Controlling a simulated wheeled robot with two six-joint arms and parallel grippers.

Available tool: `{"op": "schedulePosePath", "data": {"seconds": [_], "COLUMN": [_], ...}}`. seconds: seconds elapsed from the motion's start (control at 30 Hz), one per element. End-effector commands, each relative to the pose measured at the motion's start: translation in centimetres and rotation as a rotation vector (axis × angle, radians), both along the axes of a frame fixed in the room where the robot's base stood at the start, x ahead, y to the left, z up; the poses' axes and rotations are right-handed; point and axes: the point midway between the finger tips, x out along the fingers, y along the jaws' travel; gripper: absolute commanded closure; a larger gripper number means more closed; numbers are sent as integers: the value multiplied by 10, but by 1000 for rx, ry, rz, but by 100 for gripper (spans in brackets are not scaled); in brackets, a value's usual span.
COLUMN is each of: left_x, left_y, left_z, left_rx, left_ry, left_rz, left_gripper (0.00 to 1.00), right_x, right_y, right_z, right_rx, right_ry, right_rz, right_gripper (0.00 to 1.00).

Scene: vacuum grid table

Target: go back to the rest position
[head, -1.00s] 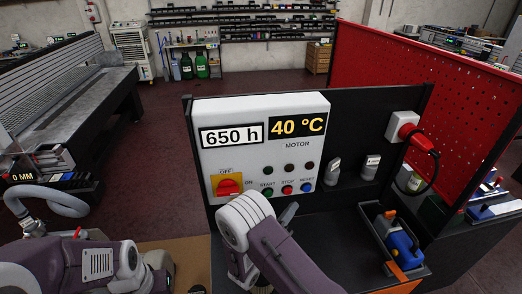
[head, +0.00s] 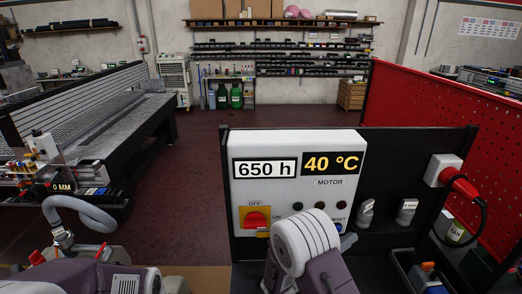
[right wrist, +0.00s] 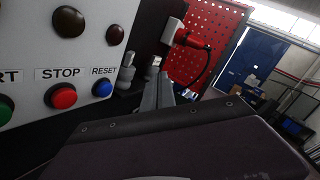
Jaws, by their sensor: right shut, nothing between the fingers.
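My right arm stands in front of the control panel (head: 290,160) in the head view and hides its lower buttons. My right gripper (head: 347,242) shows only as a small grey part beside the arm. In the right wrist view its grey fingers (right wrist: 165,90) are shut with nothing between them. They are near the panel's right side, past the blue RESET button (right wrist: 102,88), and I see no contact. My left arm shows at the bottom left of the head view; its gripper is not visible.
A red rotary switch (head: 257,218) is on the panel. A red plug with a cable (head: 460,185) is on the black board to the right. A red perforated wall (head: 425,110) stands behind. A slatted table (head: 110,125) is at left; the floor between is clear.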

Motion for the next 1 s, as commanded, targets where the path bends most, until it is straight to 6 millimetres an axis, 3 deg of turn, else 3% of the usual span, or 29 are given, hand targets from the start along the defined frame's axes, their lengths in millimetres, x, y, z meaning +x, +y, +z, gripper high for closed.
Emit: {"op": "schedulePosePath", "data": {"seconds": [0.03, 0.1, 0.17, 0.23, 0.3, 0.4, 0.53, 0.67, 1.0], "left_x": [0, 0, 0, 0, 0, 0, 0, 0, 0], "left_y": [0, 0, 0, 0, 0, 0, 0, 0, 0], "left_z": [-9, -14, -19, -23, -26, -27, -25, -25, -25], "left_rx": [0, 0, 0, 0, 0, 0, 0, 0, 0], "left_ry": [0, 0, 0, 0, 0, 0, 0, 0, 0], "left_rz": [0, 0, 0, 0, 0, 0, 0, 0, 0], "left_gripper": [64, 64, 64, 64, 64, 64, 64, 64, 64], "right_x": [-28, -82, -134, -189, -220, -219, -191, -161, -161], "right_y": [-32, -65, -76, -62, -21, 46, 102, 115, 115], "right_z": [12, 12, -5, -37, -72, -103, -118, -118, -118], "right_rx": [76, 244, 436, 697, 960, 1250, 1414, 1475, 1465], "right_ry": [-62, -162, -283, -485, -734, -1086, -1441, -1661, -1679], "right_rz": [-143, -368, -575, -836, -1095, -1415, -1732, -1852, -1859], "right_gripper": [100, 100, 100, 100, 100, 100, 100, 100, 100]}}
